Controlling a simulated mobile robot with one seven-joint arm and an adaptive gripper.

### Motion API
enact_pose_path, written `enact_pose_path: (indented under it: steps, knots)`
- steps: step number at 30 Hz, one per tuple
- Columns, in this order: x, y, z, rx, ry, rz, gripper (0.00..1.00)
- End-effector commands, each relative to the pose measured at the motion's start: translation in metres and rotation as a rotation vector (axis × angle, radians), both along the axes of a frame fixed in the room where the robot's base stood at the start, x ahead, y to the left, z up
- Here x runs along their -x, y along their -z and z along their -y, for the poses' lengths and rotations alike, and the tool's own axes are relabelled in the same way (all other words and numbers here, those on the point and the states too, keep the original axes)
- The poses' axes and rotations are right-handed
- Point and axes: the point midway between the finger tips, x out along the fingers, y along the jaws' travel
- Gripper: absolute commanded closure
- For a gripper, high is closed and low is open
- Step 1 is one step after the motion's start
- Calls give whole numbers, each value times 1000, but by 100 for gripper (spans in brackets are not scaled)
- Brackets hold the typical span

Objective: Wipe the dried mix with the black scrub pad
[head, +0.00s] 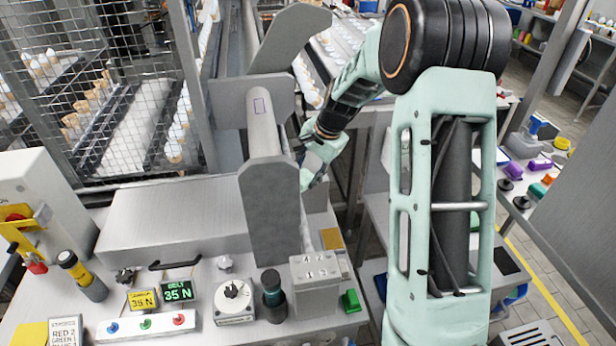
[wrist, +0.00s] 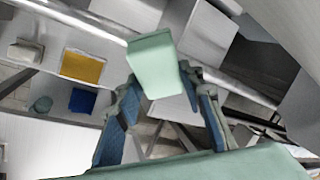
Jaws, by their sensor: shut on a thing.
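My gripper (head: 311,180) is at the right side of the grey upright column in the head view, pointing down and left. In the wrist view its two blue-padded fingers (wrist: 162,95) are closed on a pale green block (wrist: 155,68) at their tips. No black pad face shows on this block from here. A dark flat square (head: 508,261) lies at the right in the head view, and I cannot tell whether it is a pad. I cannot make out any dried mix in either view.
The grey column (head: 272,190) stands close left of my gripper. An ochre square (head: 332,238) lies on the bench, and it shows in the wrist view (wrist: 82,67) above a blue square (wrist: 82,101). A grey block (head: 316,285), dial (head: 234,298) and control buttons (head: 146,324) crowd the bench front.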

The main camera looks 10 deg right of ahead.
Motion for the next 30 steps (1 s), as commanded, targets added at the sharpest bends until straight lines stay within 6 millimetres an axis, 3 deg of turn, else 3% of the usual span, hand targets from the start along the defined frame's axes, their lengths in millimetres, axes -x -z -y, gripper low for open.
enact_pose_path:
  steps: [30]
  knots:
    - [-61, 2, -2, 0, -1, 0, 84]
